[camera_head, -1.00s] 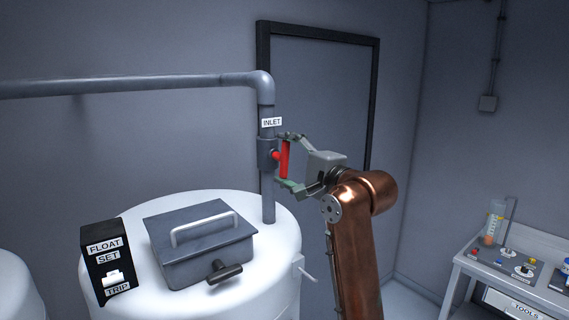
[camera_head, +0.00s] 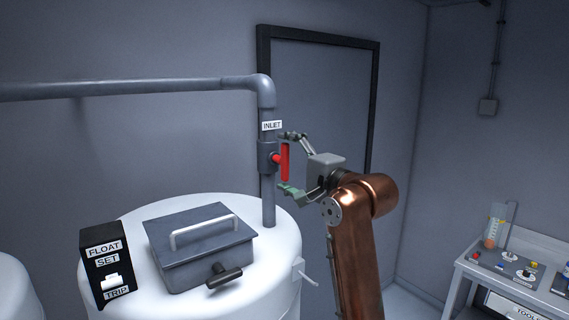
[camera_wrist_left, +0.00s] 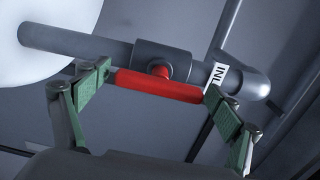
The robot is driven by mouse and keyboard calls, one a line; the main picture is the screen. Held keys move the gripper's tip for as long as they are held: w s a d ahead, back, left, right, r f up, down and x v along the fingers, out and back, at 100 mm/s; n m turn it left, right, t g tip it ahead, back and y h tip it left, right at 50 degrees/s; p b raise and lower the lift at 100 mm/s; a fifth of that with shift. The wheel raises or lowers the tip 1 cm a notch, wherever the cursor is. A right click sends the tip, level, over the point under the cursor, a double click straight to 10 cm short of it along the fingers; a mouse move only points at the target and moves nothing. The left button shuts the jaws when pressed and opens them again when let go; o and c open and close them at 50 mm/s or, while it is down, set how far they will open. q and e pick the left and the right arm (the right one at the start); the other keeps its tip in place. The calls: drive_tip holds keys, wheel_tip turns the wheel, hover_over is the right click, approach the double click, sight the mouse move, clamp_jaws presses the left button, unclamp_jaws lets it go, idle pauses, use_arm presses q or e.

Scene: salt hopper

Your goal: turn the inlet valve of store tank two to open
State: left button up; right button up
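The inlet valve sits on the vertical pipe (camera_head: 268,198) below the INLET label (camera_head: 272,126). Its red handle (camera_head: 285,163) stands upright, in line with the pipe. In the left wrist view the red handle (camera_wrist_left: 158,86) lies along the pipe. My left gripper (camera_head: 291,164) has its green-padded fingers spread, one near each end of the handle. In the left wrist view this gripper (camera_wrist_left: 160,92) straddles the handle; whether a pad touches it is hard to tell. My right gripper is not in view.
The white tank (camera_head: 250,285) carries a grey lidded hatch (camera_head: 200,245) and a black FLOAT SET box (camera_head: 105,262). A horizontal pipe (camera_head: 130,87) runs left from the valve pipe. A table (camera_head: 465,268) with small items stands at right.

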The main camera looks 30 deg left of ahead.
use_arm(q)
drive_tip(key=shift+d, duration=0.1)
drive_tip(key=v, duration=1.2)
idle(0.4)
